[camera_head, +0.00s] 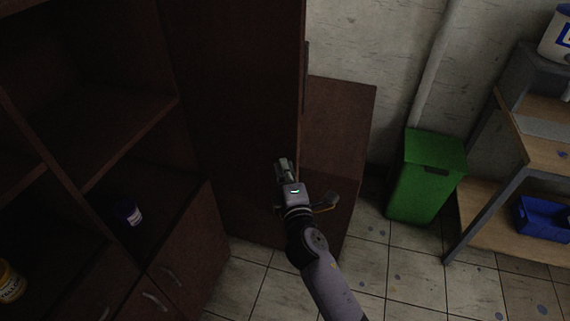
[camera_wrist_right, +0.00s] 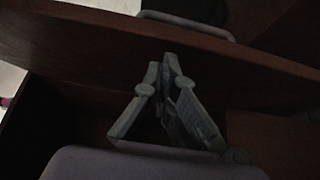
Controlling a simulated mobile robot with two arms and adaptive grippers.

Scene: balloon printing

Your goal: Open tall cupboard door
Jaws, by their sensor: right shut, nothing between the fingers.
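The tall cupboard door (camera_head: 235,90) is a dark brown upright panel in the middle of the head view. Its grey bar handle (camera_head: 306,62) shows beyond its right edge, on the side facing right. The door seems to stand ajar; how far is hard to tell. My right gripper (camera_head: 284,165) is shut and empty, close to the door's right edge on its near side. In the right wrist view the closed fingertips (camera_wrist_right: 168,62) point at the door's brown edge (camera_wrist_right: 100,45), with the handle (camera_wrist_right: 185,22) beyond it. Contact cannot be told. My left gripper is not in view.
A low brown cabinet (camera_head: 345,105) stands right of the door. Further right are a green bin (camera_head: 430,175) and a workbench (camera_head: 490,195). Tiled floor (camera_head: 395,285) is clear in front.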

